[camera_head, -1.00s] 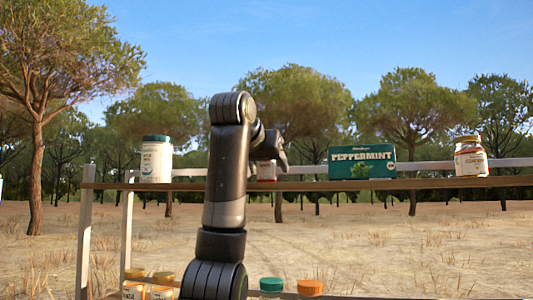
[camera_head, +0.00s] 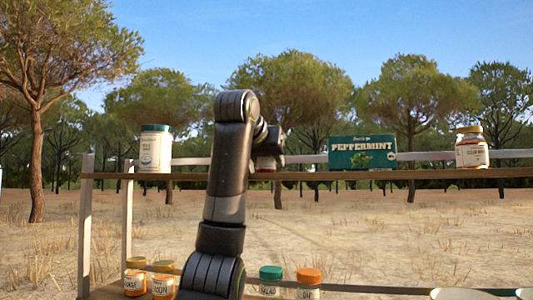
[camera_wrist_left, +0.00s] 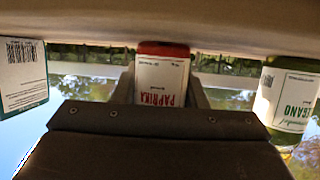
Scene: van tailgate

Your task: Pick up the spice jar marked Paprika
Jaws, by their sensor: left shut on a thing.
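The Paprika jar (camera_wrist_left: 163,85) has a white label and a red end, and sits between the fingers in the left wrist view. In the head view only a small pale part of the jar (camera_head: 265,163) shows behind my arm, at the upper shelf (camera_head: 400,173). My left gripper (camera_head: 270,148) is shut on it; the fingers (camera_wrist_left: 163,92) flank the jar. The red end is close to the beige shelf surface; I cannot tell whether it touches. My right gripper is not in view.
A green Peppermint box (camera_head: 362,152) stands right of the gripper on the upper shelf. An Oregano jar (camera_wrist_left: 286,95) is on the other side. Several jars (camera_head: 270,282) stand on the lower shelf.

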